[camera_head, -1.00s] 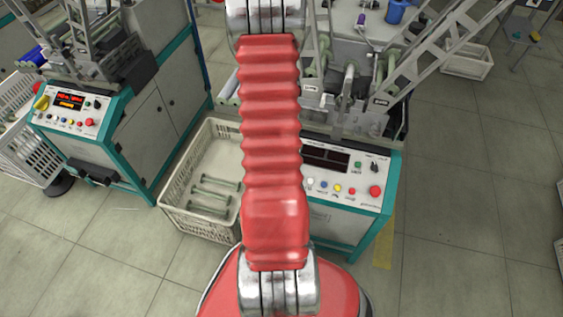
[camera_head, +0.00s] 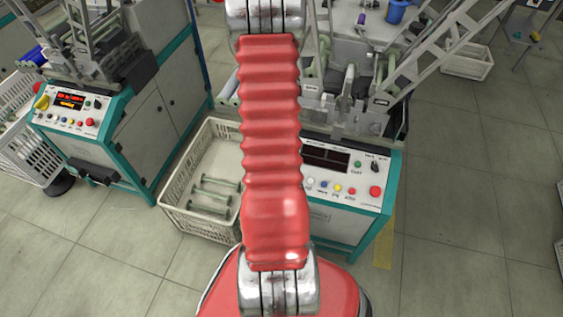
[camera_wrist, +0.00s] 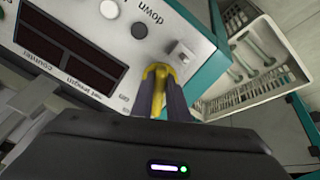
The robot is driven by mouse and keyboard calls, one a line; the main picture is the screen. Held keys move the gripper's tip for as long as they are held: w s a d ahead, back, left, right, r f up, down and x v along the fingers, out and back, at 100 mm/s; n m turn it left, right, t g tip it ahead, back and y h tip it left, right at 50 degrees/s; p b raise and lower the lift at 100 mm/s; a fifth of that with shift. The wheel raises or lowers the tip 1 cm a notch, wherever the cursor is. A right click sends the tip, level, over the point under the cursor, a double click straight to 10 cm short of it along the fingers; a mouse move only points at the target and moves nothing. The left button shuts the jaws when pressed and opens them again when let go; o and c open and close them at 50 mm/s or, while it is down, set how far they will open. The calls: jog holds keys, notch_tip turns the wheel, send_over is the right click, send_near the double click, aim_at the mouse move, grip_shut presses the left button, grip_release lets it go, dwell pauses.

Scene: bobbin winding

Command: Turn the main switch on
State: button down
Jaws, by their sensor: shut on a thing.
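The main switch (camera_wrist: 158,72) is a yellow handle at the corner of the panel, seen in the wrist view. My gripper (camera_wrist: 163,92) is shut on it, with the dark fingers on both sides of the yellow handle. The fingers cover part of the handle, so its exact angle is hard to tell. The switch and my gripper are hidden behind my red arm in the head view. The right machine's control panel (camera_head: 345,187) has dark, unlit displays (camera_wrist: 68,47).
A white crate (camera_head: 172,190) with several green bobbins (camera_head: 214,196) stands left of the right machine. The left machine (camera_head: 70,122) has lit red displays and its own yellow switch (camera_head: 41,103). Small buttons (camera_wrist: 110,9) lie close to my fingers.

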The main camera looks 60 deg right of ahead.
jog(key=m, duration=0.5)
jog(key=shift+w+m, duration=0.1)
jog(key=shift+m, duration=0.2)
jog(key=m, duration=0.6)
dwell(0.4)
jog(key=c, duration=1.7)
grip_release()
jog(key=shift+c, duration=0.2)
jog(key=shift+w, duration=0.1)
jog(key=shift+v, duration=6.8)
jog(key=shift+a, duration=0.1)
